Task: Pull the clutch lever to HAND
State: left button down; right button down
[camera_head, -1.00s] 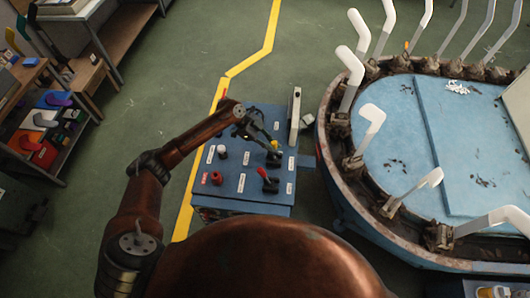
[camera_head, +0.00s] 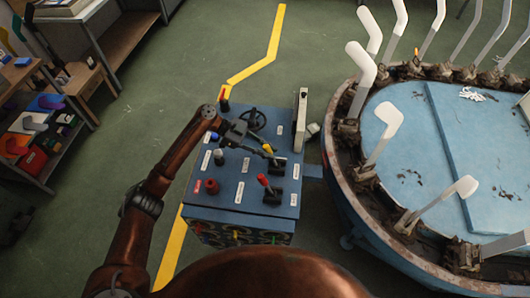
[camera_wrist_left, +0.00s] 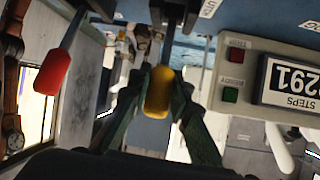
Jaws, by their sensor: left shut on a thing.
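The blue control console (camera_head: 230,190) stands at the centre of the head view. On its top are a lever with a yellow knob (camera_head: 267,148) and, nearer me, a lever with a red knob (camera_head: 263,180). My left gripper (camera_head: 261,151) is at the yellow-knobbed lever. In the left wrist view its two green fingers (camera_wrist_left: 172,105) are shut on the yellow knob (camera_wrist_left: 159,92), one on each side. The red knob (camera_wrist_left: 53,72) is apart, to the left there. The labels are too small to read for HAND. My right gripper is not in view.
A counter box (camera_wrist_left: 265,80) with red and green buttons sits close beside the fingers. A black handwheel (camera_head: 253,119), a red button (camera_head: 211,186) and a white-topped knob (camera_head: 218,154) are on the console. The round boarding machine (camera_head: 345,190) with upright white forms stands at right.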

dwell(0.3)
pick_arm(q)
jog(key=c, duration=1.8)
grip_release()
jog(key=shift+o, duration=0.3)
jog(key=v, duration=1.2)
